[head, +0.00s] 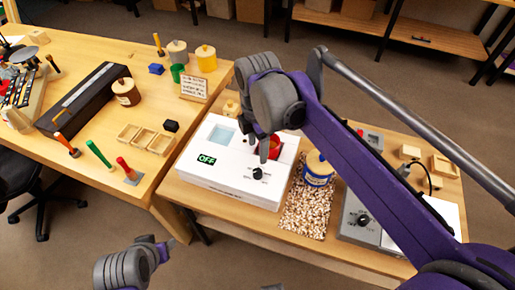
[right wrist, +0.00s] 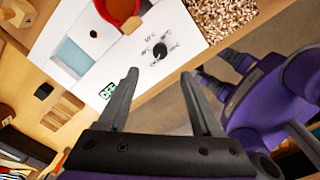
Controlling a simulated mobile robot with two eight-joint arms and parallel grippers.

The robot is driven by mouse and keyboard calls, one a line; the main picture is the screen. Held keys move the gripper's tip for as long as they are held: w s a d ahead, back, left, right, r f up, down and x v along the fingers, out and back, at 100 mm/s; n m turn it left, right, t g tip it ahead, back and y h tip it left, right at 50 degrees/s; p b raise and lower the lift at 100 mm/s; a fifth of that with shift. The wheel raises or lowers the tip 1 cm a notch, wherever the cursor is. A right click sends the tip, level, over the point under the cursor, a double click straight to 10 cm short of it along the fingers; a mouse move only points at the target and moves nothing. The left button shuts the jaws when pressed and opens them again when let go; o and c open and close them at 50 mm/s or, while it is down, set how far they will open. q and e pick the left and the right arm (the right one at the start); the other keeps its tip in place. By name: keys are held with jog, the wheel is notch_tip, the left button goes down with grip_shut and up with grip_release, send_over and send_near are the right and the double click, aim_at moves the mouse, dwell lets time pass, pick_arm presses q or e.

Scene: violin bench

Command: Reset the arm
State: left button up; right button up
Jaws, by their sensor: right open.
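My right gripper (head: 268,152) hangs over the white heater box in the head view, in front of a red pot (head: 274,143) that it partly hides. In the right wrist view its two fingers (right wrist: 158,76) are spread, with nothing between them. The white box (head: 205,178) has a display (head: 207,160) reading OFF, a black dial (head: 258,173) and a pale blue window. The red pot shows at the top of the right wrist view (right wrist: 122,10) with brown contents. My left gripper (head: 168,244) is low at the bottom of the head view, off the tables; its jaws are unclear.
A grey device (head: 358,215) lies farther right, under my right arm. The left table (head: 205,115) holds a black case (head: 84,97), handled tools, small wooden trays and jars.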

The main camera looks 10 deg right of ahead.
dwell(0.4)
jog(key=s+d+f+m+t+p, duration=0.1)
jog(key=s+d+f+m+t, duration=0.1)
jog(key=s+m, duration=0.5)
jog(key=s+d+f+m+t+p, duration=0.1)
jog(key=s+d+f+m+t, duration=0.2)
jog(key=m, duration=1)
jog(key=s+d+f, duration=0.2)
jog(key=s+f, duration=0.2)
jog(key=shift+s+f, duration=0.15)
jog(key=shift+f, duration=0.1)
